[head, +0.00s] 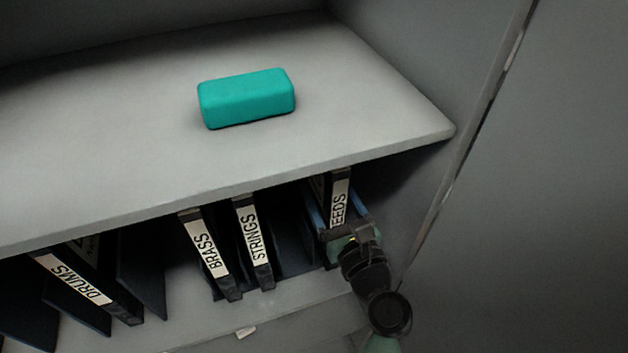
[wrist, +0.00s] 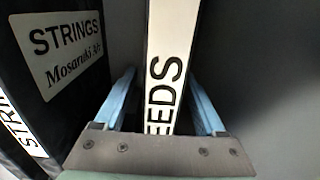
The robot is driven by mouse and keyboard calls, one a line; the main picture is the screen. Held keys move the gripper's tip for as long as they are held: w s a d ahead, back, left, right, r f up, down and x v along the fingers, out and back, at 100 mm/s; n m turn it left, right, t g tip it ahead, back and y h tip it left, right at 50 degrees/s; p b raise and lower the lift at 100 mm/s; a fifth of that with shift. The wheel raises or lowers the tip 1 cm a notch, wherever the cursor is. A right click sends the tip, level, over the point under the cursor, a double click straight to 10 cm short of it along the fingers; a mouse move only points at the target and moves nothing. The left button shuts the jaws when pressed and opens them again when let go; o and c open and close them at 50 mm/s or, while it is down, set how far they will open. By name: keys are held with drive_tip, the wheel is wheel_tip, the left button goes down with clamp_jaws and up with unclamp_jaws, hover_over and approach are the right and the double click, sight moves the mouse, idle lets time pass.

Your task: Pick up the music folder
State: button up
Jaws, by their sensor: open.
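Several dark music folders with white spine labels stand upright on the lower shelf. The folder whose visible label reads "EEDS" (head: 340,197) is at the right end; the start of its label is hidden by my gripper. In the wrist view this folder's spine (wrist: 172,62) stands between my two blue fingers. My gripper (head: 338,222) is open, with one finger on each side of the folder. I cannot tell whether either finger touches it. The STRINGS folder (head: 253,240) is just left of my gripper, and its side label shows in the wrist view (wrist: 62,50).
The BRASS folder (head: 210,254) and DRUMS folder (head: 82,287) stand farther left between dark dividers. The upper shelf (head: 130,150) overhangs the folders and holds a teal case (head: 247,97). A grey side wall (head: 420,185) is close on the right.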

drive_tip(key=shift+x, duration=0.9)
drive_tip(key=shift+c, duration=0.3)
clamp_jaws()
idle(0.3)
drive_tip(key=shift+d, duration=0.1)
